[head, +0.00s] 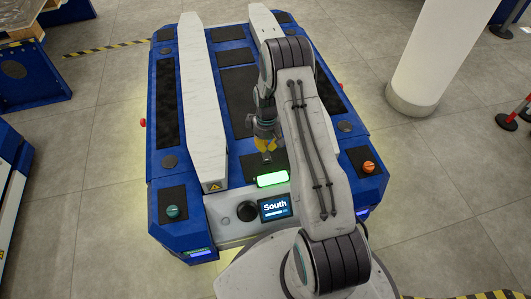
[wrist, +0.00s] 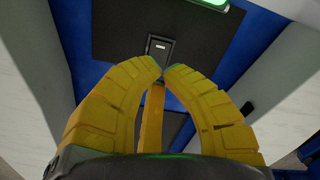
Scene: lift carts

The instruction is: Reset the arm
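My arm (head: 310,150) reaches out over the top of a blue and white lift cart (head: 195,130). My gripper (head: 266,145) has yellow fingers and points down at the cart's deck, just behind the lit green panel (head: 272,179). In the wrist view, the curved fingers of my gripper (wrist: 161,70) come together at their tips, with nothing seen between them. A small grey switch-like fitting (wrist: 160,48) on a dark plate lies just beyond the tips. I cannot tell whether the tips touch it.
A screen reading "South" (head: 275,207) and a round black button (head: 247,211) are on the cart's near end. A green knob (head: 173,211) and an orange knob (head: 369,167) sit at its corners. A white pillar (head: 430,60) stands right. Other blue carts (head: 40,80) stand left.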

